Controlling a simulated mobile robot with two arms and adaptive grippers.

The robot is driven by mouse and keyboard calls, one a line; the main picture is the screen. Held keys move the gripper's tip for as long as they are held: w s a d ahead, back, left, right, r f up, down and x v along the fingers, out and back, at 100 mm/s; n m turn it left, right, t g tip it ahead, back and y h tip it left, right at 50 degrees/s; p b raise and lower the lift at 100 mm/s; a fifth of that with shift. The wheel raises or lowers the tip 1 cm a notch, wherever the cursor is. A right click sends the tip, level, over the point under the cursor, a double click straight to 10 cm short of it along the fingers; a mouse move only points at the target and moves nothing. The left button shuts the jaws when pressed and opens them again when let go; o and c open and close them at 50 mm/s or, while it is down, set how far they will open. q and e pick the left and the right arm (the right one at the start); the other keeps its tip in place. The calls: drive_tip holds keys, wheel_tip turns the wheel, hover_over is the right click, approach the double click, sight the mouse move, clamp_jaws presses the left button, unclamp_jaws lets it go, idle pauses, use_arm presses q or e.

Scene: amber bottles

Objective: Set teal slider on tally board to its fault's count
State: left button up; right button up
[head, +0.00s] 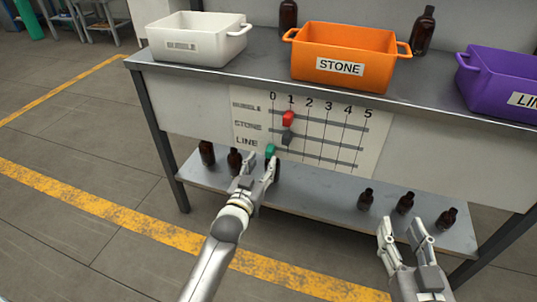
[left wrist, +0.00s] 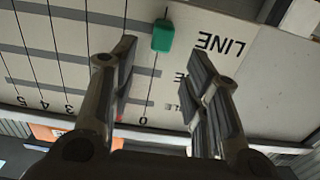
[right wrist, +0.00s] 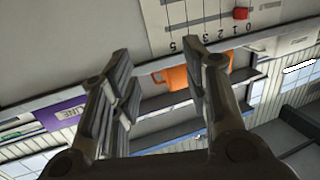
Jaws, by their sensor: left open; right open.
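The tally board (head: 310,140) is on the front of the bench, with rows BUBBLE, STONE and LINE and columns 0 to 5. The teal slider (head: 270,150) is at 0 on the LINE row; it also shows in the left wrist view (left wrist: 162,36). The red slider (head: 288,118) is at 1 on BUBBLE and the grey slider (head: 287,137) near 1 on STONE. My left gripper (head: 262,162) is open just below the teal slider, which appears between its fingers, just past the tips. My right gripper (head: 404,228) is open and empty, low at the right.
A white BUBBLE bin (head: 197,40), orange STONE bin (head: 345,55) and purple LINE bin (head: 495,90) stand on the bench top. Three amber bottles stand at the right of the lower shelf (head: 320,195); others stand at its left (head: 207,153). Two more stand behind the bins.

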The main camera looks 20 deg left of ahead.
sight(268, 152)
use_arm(q)
drive_tip(key=w+b, duration=0.1)
drive_tip(key=w, duration=0.4)
drive_tip(key=shift+w+d+f, duration=0.1)
drive_tip(key=shift+w, duration=0.05)
drive_tip(key=shift+w+b, duration=0.4)
drive_tip(key=shift+w, duration=0.15)
use_arm(e)
wheel_tip(268, 152, up, 9)
drive_tip(key=s+t+y, duration=0.1)
drive_tip(key=t+y, duration=0.1)
drive_tip(key=t, duration=0.3)
drive_tip(key=shift+s+a, duration=0.25)
drive_tip(key=shift+a, duration=0.2)
use_arm(q)
drive_tip(key=shift+c, duration=0.4)
clamp_jaws()
